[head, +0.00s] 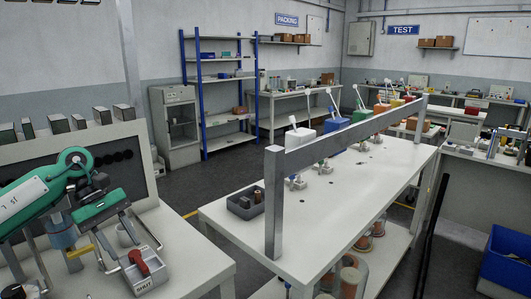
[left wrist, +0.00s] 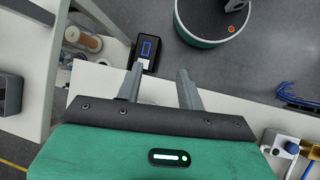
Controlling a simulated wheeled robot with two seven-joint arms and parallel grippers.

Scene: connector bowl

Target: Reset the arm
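My left arm comes in from the left in the head view, with its green-bodied left gripper (head: 136,259) pointing down over the near left bench (head: 185,240). Its two grey fingers are spread apart in the left wrist view (left wrist: 158,75), with nothing between them. The red-topped switch box (head: 146,270) sits on the bench close to the fingers in the head view; I cannot tell whether they touch. My right gripper is in neither view.
A long white table (head: 235,222) with a grey bar frame (head: 273,200) stands right of the bench. It holds a dark tray (head: 240,208) and several coloured bins. A blue crate (head: 503,262) is at the right. Floor shows between the bench and shelves.

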